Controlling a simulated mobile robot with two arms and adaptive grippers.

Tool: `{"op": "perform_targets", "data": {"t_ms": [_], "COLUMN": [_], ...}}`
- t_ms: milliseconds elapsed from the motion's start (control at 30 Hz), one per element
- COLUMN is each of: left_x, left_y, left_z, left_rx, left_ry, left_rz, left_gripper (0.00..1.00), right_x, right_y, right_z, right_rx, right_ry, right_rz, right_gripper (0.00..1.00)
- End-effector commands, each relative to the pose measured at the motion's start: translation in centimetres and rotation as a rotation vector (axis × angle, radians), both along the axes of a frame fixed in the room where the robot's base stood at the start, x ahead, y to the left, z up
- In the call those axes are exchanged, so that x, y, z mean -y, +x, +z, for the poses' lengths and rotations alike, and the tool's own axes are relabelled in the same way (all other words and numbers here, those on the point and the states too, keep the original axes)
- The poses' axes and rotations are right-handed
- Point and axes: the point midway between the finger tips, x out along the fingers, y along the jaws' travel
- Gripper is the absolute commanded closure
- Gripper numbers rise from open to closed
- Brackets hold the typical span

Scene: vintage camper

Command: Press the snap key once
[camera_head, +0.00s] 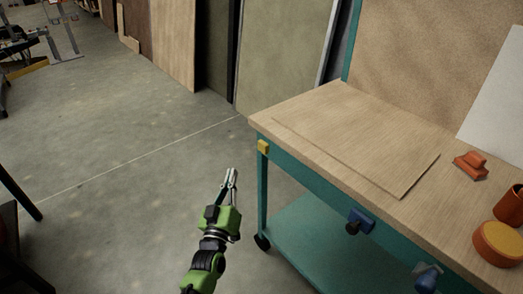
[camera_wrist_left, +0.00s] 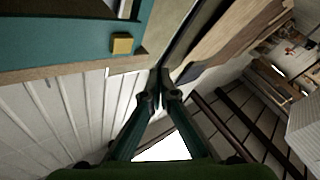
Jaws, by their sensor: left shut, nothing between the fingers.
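A small yellow square block, which looks like the snap key (camera_head: 262,147), is fixed on the teal frame at the near left corner of the workbench. It also shows in the left wrist view (camera_wrist_left: 122,43), up and left of the fingertips. My left gripper (camera_head: 232,172) is shut and empty, with its fingers together. In the head view it is left of and a little below the yellow block, apart from it. In the left wrist view the fingertips (camera_wrist_left: 161,76) meet near the middle. My right gripper is not in view.
The workbench (camera_head: 300,105) has a wooden top with a thin board (camera_head: 350,150) on it. An orange-red item (camera_head: 470,165) and a round yellow-topped container (camera_head: 500,240) stand at its right. Dark blue fittings (camera_head: 360,222) stick out from its front. Bare concrete floor lies left.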

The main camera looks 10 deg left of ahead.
Motion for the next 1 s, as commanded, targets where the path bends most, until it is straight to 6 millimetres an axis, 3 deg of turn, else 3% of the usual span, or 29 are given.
{"op": "perform_targets", "data": {"t_ms": [100, 233, 667, 1000], "left_x": [-0.5, -0.7, -0.6, 1.3], "left_y": [0.2, 0.2, 0.4, 2.8], "left_z": [2.0, 3.0, 3.1, 2.9], "left_rx": [0.062, 0.088, 0.089, 0.089], "left_ry": [-0.021, -0.031, -0.032, -0.033], "left_rz": [0.014, 0.02, 0.02, 0.02], "left_gripper": [1.0, 1.0, 1.0, 1.0], "right_x": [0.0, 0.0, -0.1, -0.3], "right_y": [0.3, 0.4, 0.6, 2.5], "right_z": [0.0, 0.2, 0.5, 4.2], "right_rx": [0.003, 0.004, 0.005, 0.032], "right_ry": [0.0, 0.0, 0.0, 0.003], "right_rz": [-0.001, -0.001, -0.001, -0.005], "right_gripper": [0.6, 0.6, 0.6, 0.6]}}
